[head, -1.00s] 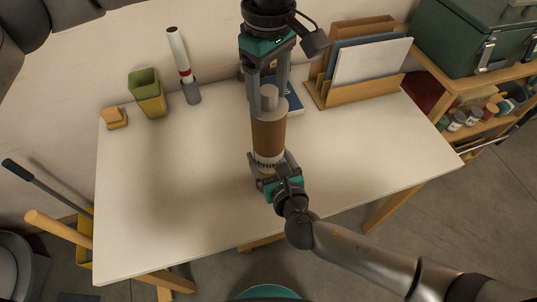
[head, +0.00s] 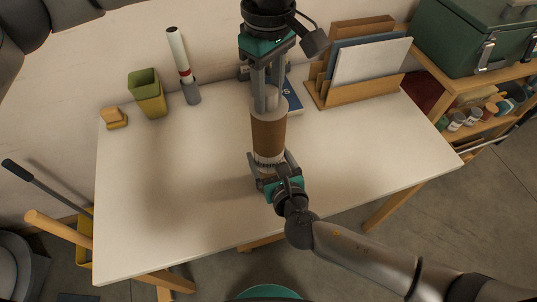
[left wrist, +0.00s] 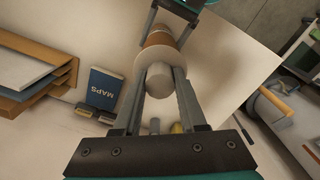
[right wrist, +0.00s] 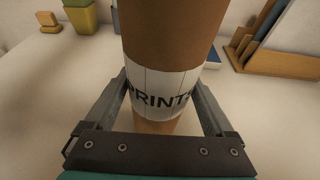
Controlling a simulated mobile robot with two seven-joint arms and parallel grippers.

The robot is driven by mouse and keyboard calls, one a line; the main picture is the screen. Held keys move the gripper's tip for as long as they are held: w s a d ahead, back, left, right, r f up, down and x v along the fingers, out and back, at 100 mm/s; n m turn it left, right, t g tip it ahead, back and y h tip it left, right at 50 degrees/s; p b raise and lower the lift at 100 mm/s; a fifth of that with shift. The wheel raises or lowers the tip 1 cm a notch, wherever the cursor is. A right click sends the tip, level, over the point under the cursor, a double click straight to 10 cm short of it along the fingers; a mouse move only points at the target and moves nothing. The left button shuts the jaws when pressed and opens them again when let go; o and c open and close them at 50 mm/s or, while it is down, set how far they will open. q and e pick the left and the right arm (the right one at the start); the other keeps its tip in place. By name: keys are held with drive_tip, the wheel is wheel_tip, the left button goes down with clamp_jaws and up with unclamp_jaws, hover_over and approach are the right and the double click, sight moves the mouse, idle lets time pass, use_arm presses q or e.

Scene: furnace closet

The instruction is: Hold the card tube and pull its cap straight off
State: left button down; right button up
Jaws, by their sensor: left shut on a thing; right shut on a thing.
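The brown card tube (head: 268,135) stands upright over the table, with a pale PRINTS label (right wrist: 162,95) in the right wrist view. Its pale cap (head: 282,105) sits on the top end; the cap's round knob (left wrist: 158,82) shows in the left wrist view. My left gripper (head: 269,100) comes down from above and is shut on the knob, one finger on each side. My right gripper (head: 270,160) is shut around the tube's lower part at the label. The cap rim appears against the tube; I see no clear gap.
The white table (head: 180,200) is mostly clear in front and at left. Behind stand a green-yellow bin (head: 149,95), a grey holder with a rolled tube (head: 179,55), a blue MAPS book (left wrist: 104,88) and a wooden file rack (head: 345,95). A shelf (head: 480,85) is at right.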

use_arm(q)
drive_tip(key=shift+f, duration=0.15)
use_arm(e)
drive_tip(key=shift+a, duration=0.15)
use_arm(q)
drive_tip(key=shift+r, duration=1.05)
use_arm(e)
drive_tip(key=o, duration=1.2)
drive_tip(key=shift+o, duration=0.2)
drive_tip(key=shift+s, duration=0.1)
drive_tip(key=v, duration=1.2)
